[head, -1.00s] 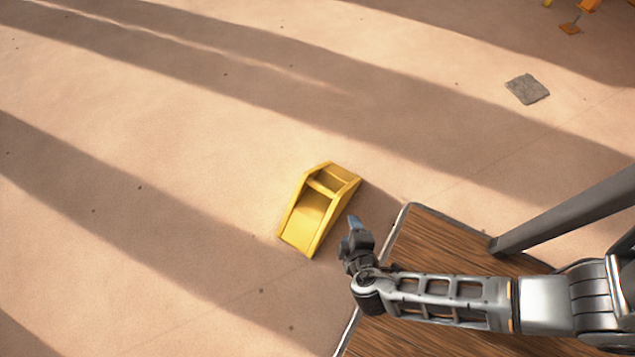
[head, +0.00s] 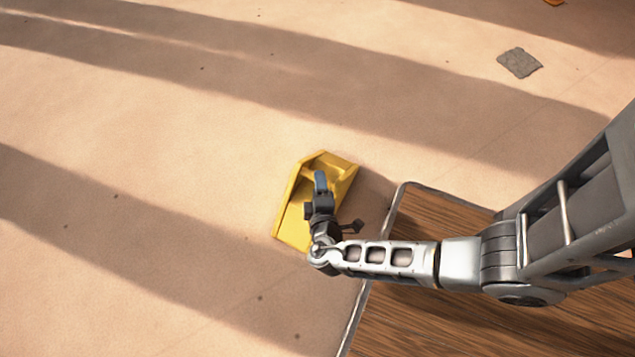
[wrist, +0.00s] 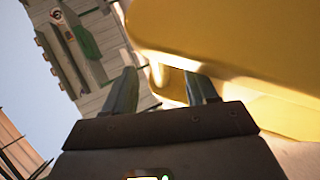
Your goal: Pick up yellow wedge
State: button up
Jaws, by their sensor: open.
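The yellow wedge (head: 296,222) lies on the sandy ground left of the wooden platform in the head view. It has a sloped face and an open hollow at its far end. My gripper (head: 320,182) is over the wedge in that view and hides part of its middle. In the wrist view the wedge (wrist: 240,40) fills the upper right, very close. My gripper's two fingers (wrist: 163,92) are apart with nothing held between them. The right finger overlaps the wedge's lower edge in the picture; I cannot tell whether it touches.
A wooden platform with a metal rim (head: 440,208) is at the lower right under my arm. A flat grey slab (head: 519,62) lies far right. The sandy ground to the left is clear.

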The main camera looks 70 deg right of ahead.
jog(key=shift+w+d+f, duration=0.25)
jog(key=shift+w+d, duration=0.05)
jog(key=shift+d, duration=0.25)
jog(key=shift+c, duration=0.4)
grip_shut()
dwell(0.6)
jog(key=shift+r, duration=0.1)
